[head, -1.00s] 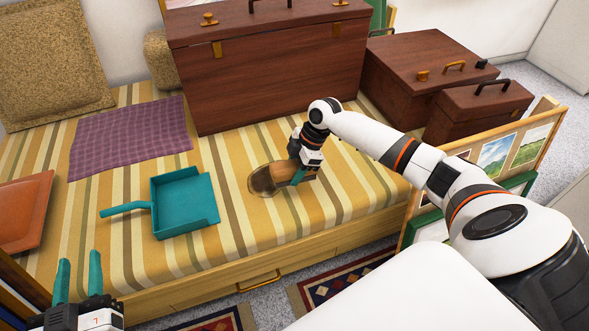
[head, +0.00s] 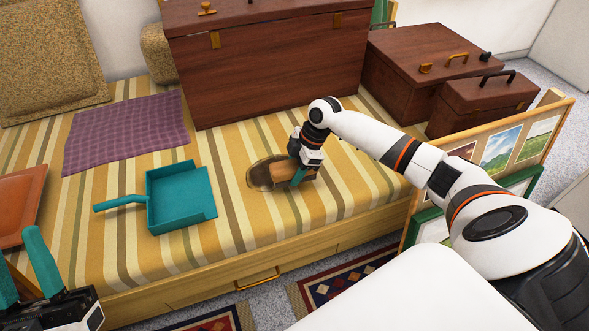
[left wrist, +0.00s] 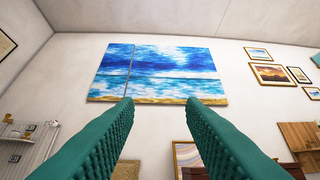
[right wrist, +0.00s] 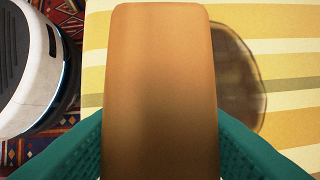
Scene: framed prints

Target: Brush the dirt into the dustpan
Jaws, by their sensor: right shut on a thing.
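The teal dustpan (head: 182,200) lies on the striped bed cover, its handle pointing left. The dirt (head: 259,178) is a dark brown round patch on the cover to the right of the pan, apart from it. My right gripper (head: 299,177) is shut on the brown brush (head: 282,174), which is low over the right part of the dirt. The brush (right wrist: 160,90) fills the middle of the right wrist view, with dirt (right wrist: 238,78) beside it; its bristles are hidden. My left gripper (head: 22,262) is open and empty at the lower left, away from the pan.
A large brown chest (head: 265,65) stands behind the dirt. A purple cloth (head: 125,130) lies behind the pan, an orange tray-like object (head: 18,205) at the left. More brown cases (head: 425,75) and a rack of framed prints (head: 500,145) are at the right. The cover between pan and dirt is clear.

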